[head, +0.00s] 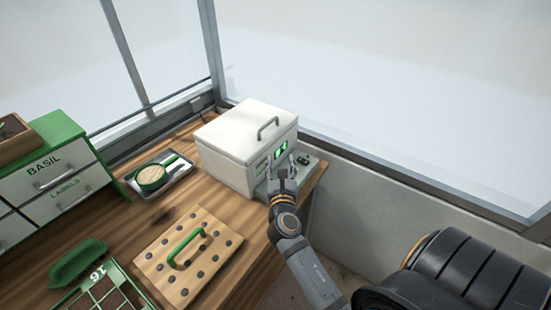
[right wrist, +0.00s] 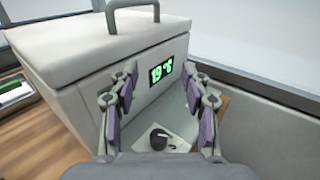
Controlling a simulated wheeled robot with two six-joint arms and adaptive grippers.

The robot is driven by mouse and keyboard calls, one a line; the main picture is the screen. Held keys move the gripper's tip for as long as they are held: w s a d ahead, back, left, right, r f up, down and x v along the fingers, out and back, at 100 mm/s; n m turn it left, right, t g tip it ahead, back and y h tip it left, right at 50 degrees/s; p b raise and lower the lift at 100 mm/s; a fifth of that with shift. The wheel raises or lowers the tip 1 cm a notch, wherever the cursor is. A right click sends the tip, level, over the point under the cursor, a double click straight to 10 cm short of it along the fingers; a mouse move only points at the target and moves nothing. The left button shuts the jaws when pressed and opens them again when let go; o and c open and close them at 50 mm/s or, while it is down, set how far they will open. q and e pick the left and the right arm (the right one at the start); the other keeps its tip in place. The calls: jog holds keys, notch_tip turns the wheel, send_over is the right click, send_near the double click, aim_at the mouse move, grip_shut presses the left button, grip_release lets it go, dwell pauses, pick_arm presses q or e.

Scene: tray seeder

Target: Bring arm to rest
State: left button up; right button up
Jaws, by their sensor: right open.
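My right gripper (head: 283,172) is open and empty in front of the white lidded box (head: 232,142), near its lit green display (head: 280,150). In the right wrist view the two fingers (right wrist: 162,105) stand apart, with the display reading about 19 degrees between them. A small light panel with a dark knob (right wrist: 158,139) lies below and beyond the fingers, at the foot of the box. I cannot tell whether the fingers touch anything. My left gripper is not in view.
A wooden board with a green handle (head: 187,247) lies on the table. A metal tray (head: 179,178) holds a round green-rimmed sieve (head: 151,176). A drawer unit (head: 45,172), a green scoop (head: 78,262) and a divided seed tray (head: 118,275) are at left. Windows stand behind.

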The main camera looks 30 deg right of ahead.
jog(key=s+m+g, duration=0.1)
jog(key=m, duration=0.1)
jog(key=s+d+f+m, duration=0.1)
jog(key=m, duration=0.1)
jog(key=s+d+f+m+g, duration=0.1)
jog(key=m, duration=0.2)
jog(key=shift+d+f+g, duration=0.15)
jog(key=shift+f+g, duration=0.1)
jog(key=shift+g, duration=0.05)
jog(key=s+a+f+m+g+y, duration=0.4)
jog(key=s+a+f+m+g, duration=0.1)
jog(key=s+m, duration=0.5)
jog(key=s+a+f+m+g+y, duration=0.5)
jog(key=s+m, duration=0.3)
jog(key=m, duration=0.4)
notch_tip(320, 180, down, 27)
jog(key=s+d, duration=0.2)
jog(key=d, duration=0.1)
jog(key=s+f+g, duration=0.1)
jog(key=s+f, duration=1.5)
jog(key=s, duration=0.2)
jog(key=shift+s+d+f+g+h, duration=0.2)
jog(key=shift+d+f+g+h, duration=0.1)
jog(key=shift+d, duration=0.15)
